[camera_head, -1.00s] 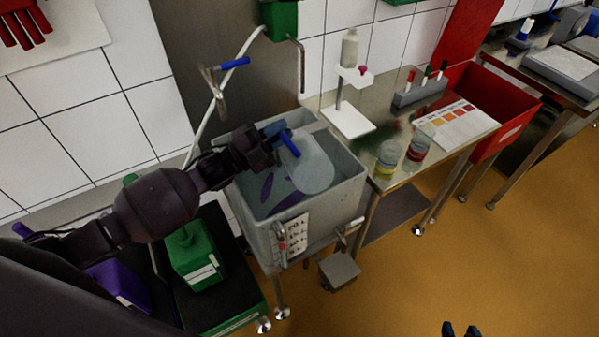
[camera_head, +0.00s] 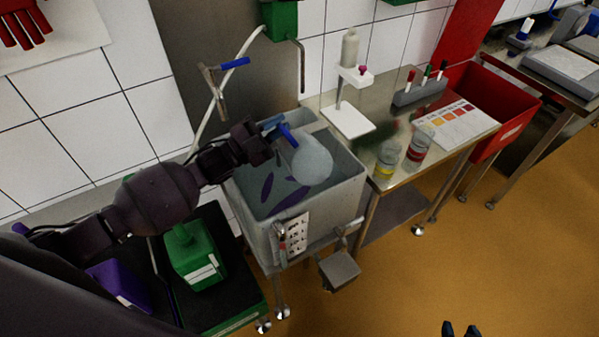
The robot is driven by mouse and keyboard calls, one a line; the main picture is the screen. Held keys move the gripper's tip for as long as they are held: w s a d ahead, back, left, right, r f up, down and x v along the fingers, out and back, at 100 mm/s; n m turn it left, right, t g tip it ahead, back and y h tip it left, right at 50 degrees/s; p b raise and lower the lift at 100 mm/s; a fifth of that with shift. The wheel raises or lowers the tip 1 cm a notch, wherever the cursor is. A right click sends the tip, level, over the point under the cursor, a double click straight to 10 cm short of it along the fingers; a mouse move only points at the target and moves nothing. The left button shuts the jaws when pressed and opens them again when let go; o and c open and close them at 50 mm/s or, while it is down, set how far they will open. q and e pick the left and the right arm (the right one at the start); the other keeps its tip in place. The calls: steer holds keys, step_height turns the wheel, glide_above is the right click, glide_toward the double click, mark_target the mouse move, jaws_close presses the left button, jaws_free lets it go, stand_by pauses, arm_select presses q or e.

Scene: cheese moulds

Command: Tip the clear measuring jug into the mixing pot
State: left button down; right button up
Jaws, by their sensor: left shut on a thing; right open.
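My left gripper (camera_head: 272,138) is shut on the blue handle of a pale, see-through round vessel (camera_head: 313,162), which looks like the clear measuring jug. It is tilted over the open grey square tub (camera_head: 345,190). I cannot tell whether anything is pouring from it. Purple shapes (camera_head: 267,187) show inside the tub. No separate mixing pot can be made out; the tub may be it. My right gripper (camera_head: 461,330) is open and empty at the bottom edge, over the floor, far from the tub.
A steel table (camera_head: 455,145) right of the tub holds two clear containers with yellow (camera_head: 388,158) and red (camera_head: 417,148) bands, a white stand (camera_head: 348,121) and a colour chart (camera_head: 458,123). A red bin (camera_head: 510,110) stands behind. A green canister (camera_head: 193,255) is left.

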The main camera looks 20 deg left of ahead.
arm_select(q)
steer(key=shift+w+a+n, duration=0.2)
steer(key=shift+w+n, duration=0.2)
steer(key=shift+w+a+r+n, duration=0.15)
steer(key=shift+w+r+n, duration=0.05)
steer(key=shift+w+n, duration=0.1)
steer(key=shift+w+a+r+n+t+y, duration=0.3)
steer(key=shift+w+a+r+n+y, duration=0.15)
steer(key=shift+w+n+y, duration=0.35)
steer(key=shift+s, duration=0.15)
stand_by(0.7)
